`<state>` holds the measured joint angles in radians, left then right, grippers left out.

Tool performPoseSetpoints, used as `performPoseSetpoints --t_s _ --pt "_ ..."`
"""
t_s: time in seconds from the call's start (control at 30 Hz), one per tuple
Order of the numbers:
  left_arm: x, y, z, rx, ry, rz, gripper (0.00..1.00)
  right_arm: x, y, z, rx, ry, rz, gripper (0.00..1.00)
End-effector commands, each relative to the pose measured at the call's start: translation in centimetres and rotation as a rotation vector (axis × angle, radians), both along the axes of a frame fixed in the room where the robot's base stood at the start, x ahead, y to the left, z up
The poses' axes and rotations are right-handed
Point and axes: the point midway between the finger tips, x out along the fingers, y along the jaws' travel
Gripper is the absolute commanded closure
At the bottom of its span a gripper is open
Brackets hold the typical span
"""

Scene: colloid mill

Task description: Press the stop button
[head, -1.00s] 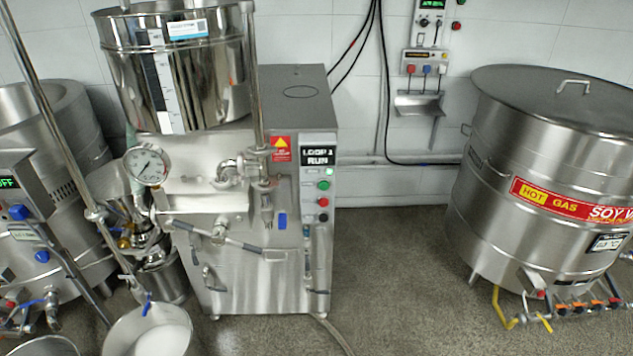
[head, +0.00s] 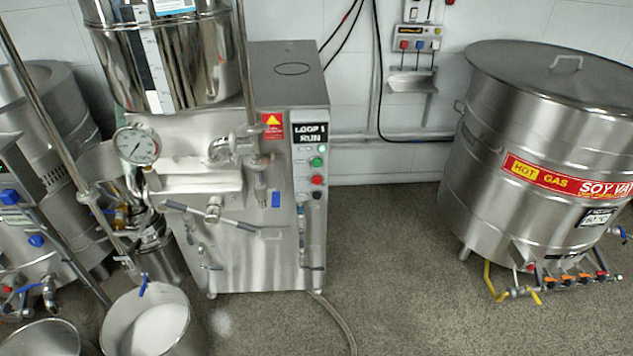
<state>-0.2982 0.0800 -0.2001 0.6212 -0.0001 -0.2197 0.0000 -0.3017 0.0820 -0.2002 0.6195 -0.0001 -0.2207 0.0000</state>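The colloid mill (head: 240,260) stands left of centre in the head view, a steel cabinet with a hopper on top. Its control strip on the right front edge has a display (head: 310,133) reading "LOOP 1 RUN". Below it are a green button (head: 316,162), a red button (head: 317,180) that looks like the stop button, and a dark knob (head: 316,195). Nothing covers the red button. Neither of my grippers is in view.
A large steel soy vat (head: 480,190) labelled "HOT GAS" stands at the right with a burner valve row (head: 570,282) low down. A bucket (head: 125,312) with white contents stands at front left. A hose (head: 335,318) lies on the floor. Floor between mill and vat is clear.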

Motion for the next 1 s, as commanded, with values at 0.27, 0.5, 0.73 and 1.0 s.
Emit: performPoseSetpoints --t_s 0.27,0.5,0.73,1.0 --pt "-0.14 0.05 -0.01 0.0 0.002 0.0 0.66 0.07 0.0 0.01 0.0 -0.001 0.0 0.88" --pt "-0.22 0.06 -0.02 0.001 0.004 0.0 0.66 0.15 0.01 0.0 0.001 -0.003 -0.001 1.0" --pt "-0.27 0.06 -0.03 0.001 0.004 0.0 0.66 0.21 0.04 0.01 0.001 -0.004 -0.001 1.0" --pt "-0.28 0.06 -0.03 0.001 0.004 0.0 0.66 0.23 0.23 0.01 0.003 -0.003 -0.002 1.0"
